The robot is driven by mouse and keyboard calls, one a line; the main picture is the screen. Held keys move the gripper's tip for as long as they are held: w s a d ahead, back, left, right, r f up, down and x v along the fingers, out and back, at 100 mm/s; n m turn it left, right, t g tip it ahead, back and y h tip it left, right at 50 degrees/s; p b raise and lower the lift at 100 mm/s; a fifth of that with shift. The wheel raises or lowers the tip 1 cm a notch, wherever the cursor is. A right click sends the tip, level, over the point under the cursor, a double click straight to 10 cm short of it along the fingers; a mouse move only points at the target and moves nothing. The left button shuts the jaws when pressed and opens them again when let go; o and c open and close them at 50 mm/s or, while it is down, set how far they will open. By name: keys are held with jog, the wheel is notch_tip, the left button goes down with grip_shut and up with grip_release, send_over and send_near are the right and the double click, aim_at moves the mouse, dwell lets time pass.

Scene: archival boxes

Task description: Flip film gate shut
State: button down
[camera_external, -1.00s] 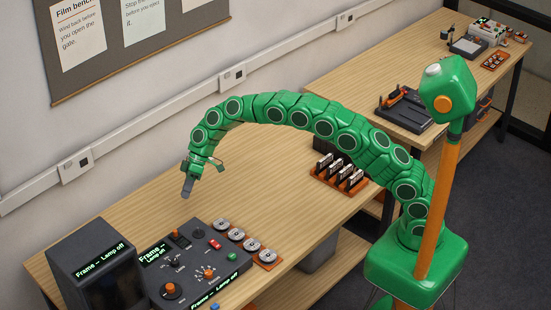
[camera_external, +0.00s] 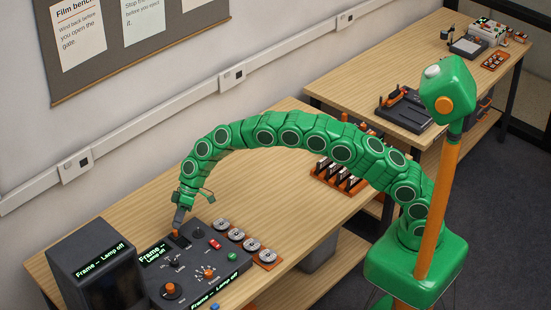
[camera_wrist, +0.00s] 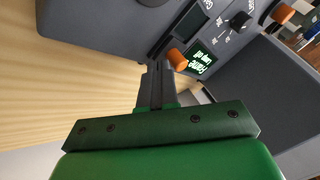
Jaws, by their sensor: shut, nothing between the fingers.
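The film reader's dark control panel (camera_external: 190,280) lies on the near bench. At its back edge a small dark part, which looks like the film gate (camera_external: 183,241), has an orange tab (camera_external: 176,233); the tab shows large in the wrist view (camera_wrist: 177,58). I cannot tell how far the gate stands open. My gripper (camera_external: 177,226) is shut and empty, pointing down at the tab. In the wrist view the shut fingertips (camera_wrist: 160,67) are right beside the tab; I cannot tell whether they touch it. The fingers hide part of the gate area.
A dark monitor (camera_external: 97,268) reading "Lamp off" stands left of the panel. A lit display (camera_wrist: 201,58) is close to the tab. Several round reels (camera_external: 236,234) lie in a rack along the panel's right. The bench top (camera_external: 260,185) behind is mostly clear.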

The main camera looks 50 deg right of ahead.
aim_at(182, 234)
jog(key=shift+s, duration=0.2)
jog(key=shift+s, duration=2.25)
jog(key=shift+w+d, duration=0.3)
jog(key=shift+w, duration=0.05)
jog(key=shift+w+d, duration=1.2)
jog(key=shift+d, duration=0.05)
jog(key=v, duration=0.9)
jog(key=shift+r, duration=0.35)
jog(key=shift+s+d+r, duration=0.1)
jog(key=shift+d, duration=0.1)
